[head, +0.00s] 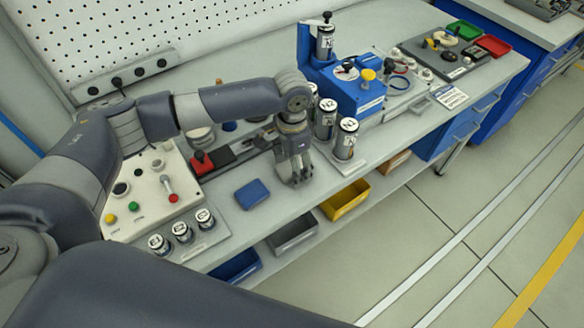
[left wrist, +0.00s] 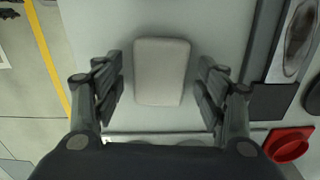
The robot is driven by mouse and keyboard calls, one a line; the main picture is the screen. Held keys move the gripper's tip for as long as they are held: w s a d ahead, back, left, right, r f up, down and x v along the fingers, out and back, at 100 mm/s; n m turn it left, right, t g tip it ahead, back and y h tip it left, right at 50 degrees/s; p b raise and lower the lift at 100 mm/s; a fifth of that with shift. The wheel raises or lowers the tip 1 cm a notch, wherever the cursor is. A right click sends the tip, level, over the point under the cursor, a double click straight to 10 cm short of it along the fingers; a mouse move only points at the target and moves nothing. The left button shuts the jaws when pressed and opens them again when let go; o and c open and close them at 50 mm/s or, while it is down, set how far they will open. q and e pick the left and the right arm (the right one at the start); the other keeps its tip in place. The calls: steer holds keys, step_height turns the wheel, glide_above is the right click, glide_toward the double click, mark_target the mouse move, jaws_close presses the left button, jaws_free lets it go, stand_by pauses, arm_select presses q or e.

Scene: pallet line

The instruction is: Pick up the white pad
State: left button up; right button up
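The white pad (left wrist: 162,71) is a pale, rounded rectangle lying flat on the grey bench top in the left wrist view. My left gripper (left wrist: 161,92) is open, with one finger on each side of the pad and a gap on both sides. In the head view my left gripper (head: 296,180) points down low over the bench near its front edge. The white pad cannot be made out there; the gripper seems to hide it. My right gripper is not in view.
A blue pad (head: 252,194) lies left of the gripper on the bench (head: 275,212). Labelled cylinders (head: 345,139) stand close on the right. A dark fixture with a red block (head: 203,164) is behind. A yellow bin (head: 346,200) sits below the front edge.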

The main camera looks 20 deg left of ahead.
mark_target(290, 170)
arm_select(q)
steer(key=c, duration=0.6)
steer(key=shift+r, duration=0.1)
steer(key=shift+c, duration=0.2)
steer(key=shift+r, duration=0.35)
steer(key=r, duration=0.1)
steer(key=s+r+b, duration=0.1)
steer(key=shift+r, duration=0.3)
steer(key=s, duration=0.5)
steer(key=s+a+r+b, duration=0.1)
steer(key=s, duration=0.4)
steer(key=s+a+b, duration=0.1)
steer(key=s, duration=0.4)
steer(key=shift+a+r, duration=0.1)
steer(key=shift+r, duration=0.2)
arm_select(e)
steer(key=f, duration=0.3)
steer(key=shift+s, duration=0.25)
